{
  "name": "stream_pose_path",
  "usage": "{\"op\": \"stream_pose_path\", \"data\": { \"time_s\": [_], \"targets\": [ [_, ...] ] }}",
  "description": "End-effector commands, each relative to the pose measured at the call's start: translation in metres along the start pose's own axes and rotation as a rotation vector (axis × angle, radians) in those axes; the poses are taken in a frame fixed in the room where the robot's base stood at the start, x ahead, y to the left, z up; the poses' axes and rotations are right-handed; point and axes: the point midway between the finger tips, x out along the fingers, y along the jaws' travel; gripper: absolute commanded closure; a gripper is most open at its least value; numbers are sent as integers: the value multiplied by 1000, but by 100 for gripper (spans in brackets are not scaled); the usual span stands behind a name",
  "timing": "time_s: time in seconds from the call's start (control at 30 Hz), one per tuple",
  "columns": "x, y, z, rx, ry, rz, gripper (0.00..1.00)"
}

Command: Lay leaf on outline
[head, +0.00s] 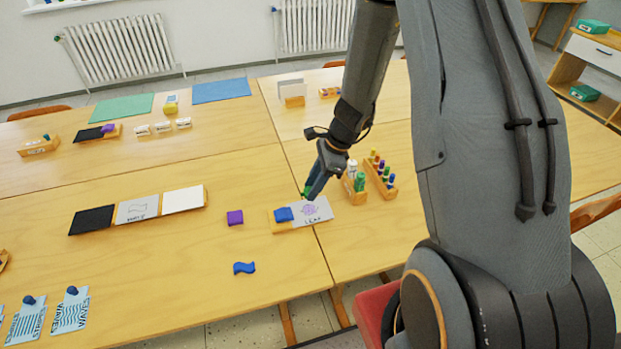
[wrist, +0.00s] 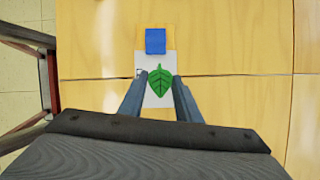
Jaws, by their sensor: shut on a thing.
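The green leaf (wrist: 160,85) is between the two fingertips of my gripper (wrist: 159,78), which is shut on it. In the head view my gripper (head: 312,191) points down, with a bit of the leaf (head: 305,191) showing at its tip. The leaf appears above the white outline card (head: 320,213), which bears a purple drawing and the word LEAF. In the wrist view the leaf covers much of the card (wrist: 145,99) and hides the drawing. The exact gap between leaf and card cannot be told.
A blue piece (head: 284,214) sits on a wooden block at the card's left end. A purple block (head: 235,217) and a blue wavy piece (head: 244,268) lie to the left. Racks of coloured markers (head: 380,176) stand close on the right.

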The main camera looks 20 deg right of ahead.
Motion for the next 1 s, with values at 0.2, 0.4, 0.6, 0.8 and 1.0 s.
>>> {"op": "stream_pose_path", "data": {
  "time_s": [0.2,0.4,0.6,0.8,1.0],
  "targets": [
    [10,0,-3,-2,0,1,90],
    [25,-1,-9,-4,0,2,90],
    [42,-1,-17,-2,-1,2,90],
    [54,0,-22,-3,-1,2,90],
    [58,0,-23,-3,-1,1,90]
  ]
}}
